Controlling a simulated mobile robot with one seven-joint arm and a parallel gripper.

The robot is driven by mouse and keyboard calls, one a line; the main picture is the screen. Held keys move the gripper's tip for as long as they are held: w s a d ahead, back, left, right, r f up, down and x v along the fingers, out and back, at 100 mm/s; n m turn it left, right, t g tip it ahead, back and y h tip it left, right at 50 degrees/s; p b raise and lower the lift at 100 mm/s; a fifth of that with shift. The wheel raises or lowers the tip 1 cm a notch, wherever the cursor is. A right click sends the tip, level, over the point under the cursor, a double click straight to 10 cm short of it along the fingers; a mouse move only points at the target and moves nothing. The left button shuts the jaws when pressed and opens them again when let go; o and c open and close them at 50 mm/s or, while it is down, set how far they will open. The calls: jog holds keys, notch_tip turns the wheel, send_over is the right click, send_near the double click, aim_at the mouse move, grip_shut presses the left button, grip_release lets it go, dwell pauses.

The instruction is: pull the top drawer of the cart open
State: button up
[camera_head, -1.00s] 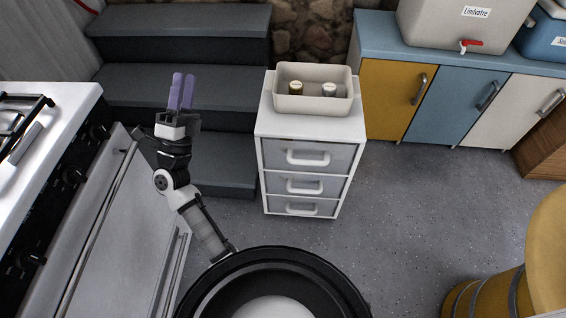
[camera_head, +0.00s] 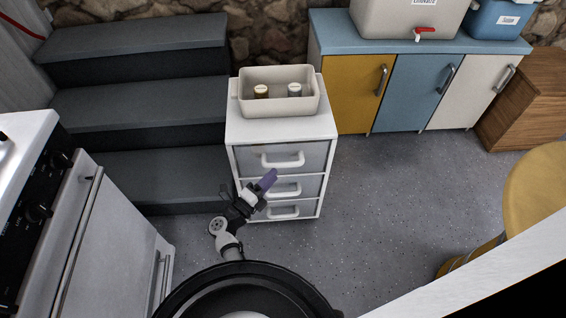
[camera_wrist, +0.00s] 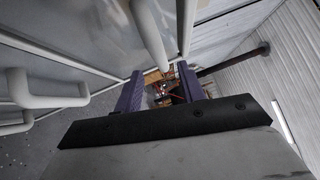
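The white cart (camera_head: 326,124) has three grey-fronted drawers with white loop handles. Its top drawer (camera_head: 255,168) looks shut in the head view. The top drawer's handle (camera_head: 283,162) is just above my gripper (camera_head: 267,181) in that view. My gripper is in front of the drawer fronts. In the wrist view, its purple fingers (camera_wrist: 160,90) are spread apart with a gap between them. A white handle (camera_wrist: 152,38), apparently the top one, reaches toward that gap. I cannot tell if the fingers touch it. Other handles (camera_wrist: 45,95) show at the left.
A beige bin (camera_head: 279,103) with two lidded containers stands on the cart. Dark steps (camera_head: 140,110) are left of the cart, and a stove (camera_head: 90,235) is nearer at left. Coloured cabinets (camera_head: 405,90) stand at right. Floor right of the cart is clear.

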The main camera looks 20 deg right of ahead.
aim_at(284, 163)
jog(key=x, duration=0.6)
jog(key=shift+w+d, duration=0.2)
jog(key=shift+d, duration=0.15)
grip_shut()
